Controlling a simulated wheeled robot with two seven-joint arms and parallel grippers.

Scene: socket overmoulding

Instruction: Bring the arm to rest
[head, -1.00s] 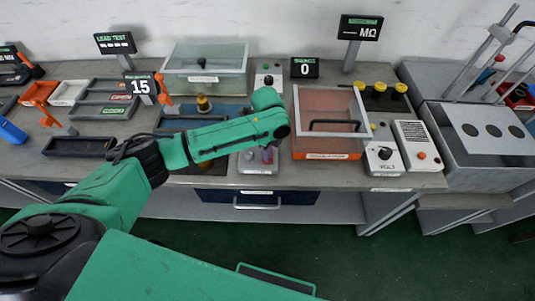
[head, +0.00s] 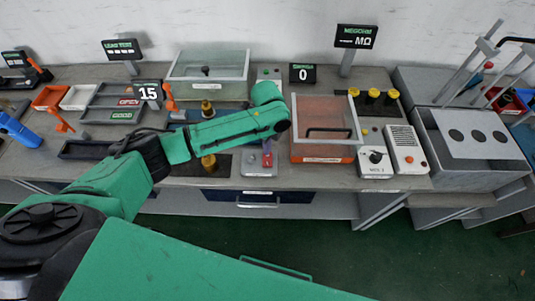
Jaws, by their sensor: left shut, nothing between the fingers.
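My left arm comes in from the lower left and reaches over the middle of the bench. The end of the left arm, with the left gripper (head: 268,94), is near the bench centre, between the grey control box and the clear-lidded orange box. The fingers are mostly hidden by the wrist link, and nothing is seen held. The gripper is shut. My right gripper is not in view.
An orange box with a clear lid (head: 325,151) stands just right of the wrist. A glass-lidded case (head: 208,90) is behind the arm. A brass socket (head: 209,163) shows below the forearm. A grey tank (head: 480,160) stands right. Floor in front is clear.

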